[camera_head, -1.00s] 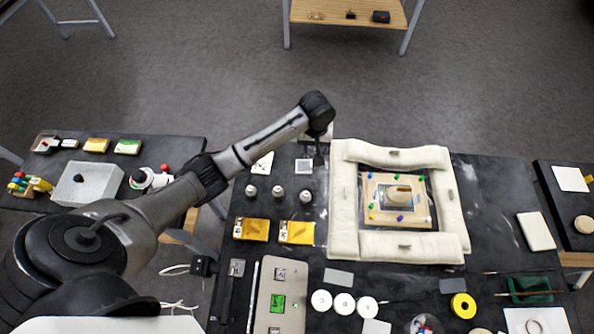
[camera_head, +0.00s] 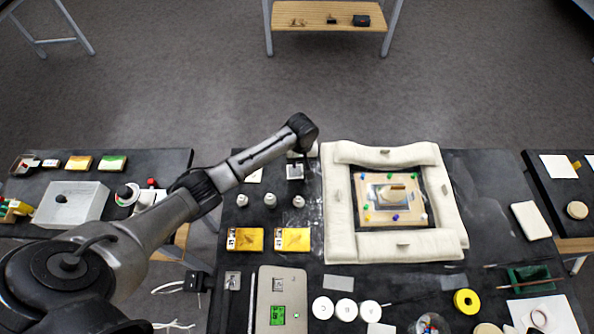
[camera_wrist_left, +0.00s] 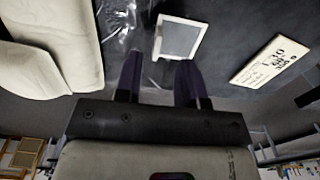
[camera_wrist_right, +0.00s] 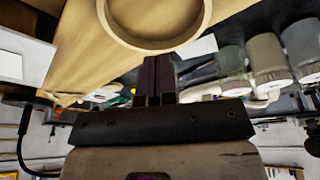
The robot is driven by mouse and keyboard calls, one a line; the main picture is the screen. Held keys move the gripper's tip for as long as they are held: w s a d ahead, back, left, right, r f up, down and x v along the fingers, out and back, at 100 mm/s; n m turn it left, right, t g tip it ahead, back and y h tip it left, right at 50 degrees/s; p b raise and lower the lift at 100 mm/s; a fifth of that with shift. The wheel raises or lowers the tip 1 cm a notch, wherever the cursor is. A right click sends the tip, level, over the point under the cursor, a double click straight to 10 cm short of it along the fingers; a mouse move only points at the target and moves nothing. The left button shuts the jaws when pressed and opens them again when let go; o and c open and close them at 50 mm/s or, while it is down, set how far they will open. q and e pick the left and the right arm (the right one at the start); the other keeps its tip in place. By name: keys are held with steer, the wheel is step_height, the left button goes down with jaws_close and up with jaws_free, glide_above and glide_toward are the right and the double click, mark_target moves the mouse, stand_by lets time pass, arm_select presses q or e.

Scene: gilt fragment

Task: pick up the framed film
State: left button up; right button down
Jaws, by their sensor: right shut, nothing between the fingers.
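The framed film, a small grey square in a white frame, lies on the black table left of the padded cream border; it shows in the head view (camera_head: 295,173) and in the left wrist view (camera_wrist_left: 180,40). My left gripper (camera_wrist_left: 161,62) is open and empty, its fingers pointing toward the film's near edge. The film lies just beyond the fingertips, and I cannot tell the height gap. In the head view, the left wrist hides part of the area behind the film. My right gripper (camera_wrist_right: 159,62) is shut and empty, close to a round wooden rim (camera_wrist_right: 155,45); it is outside the head view.
The padded cream border (camera_head: 338,205) surrounds a wooden board with coloured pins, right of the film. A written card (camera_wrist_left: 270,60) lies to the film's other side. Several small white-capped bottles (camera_head: 270,200) and yellow packets (camera_head: 292,239) stand nearer. Bare black table lies between.

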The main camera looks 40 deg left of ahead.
arm_select(q)
steer(key=f, duration=0.3)
steer(key=shift+d+f, duration=0.25)
steer(key=shift+d, duration=0.1)
steer(key=shift+f, duration=0.35)
steer(key=shift+c, duration=0.2)
jaws_close()
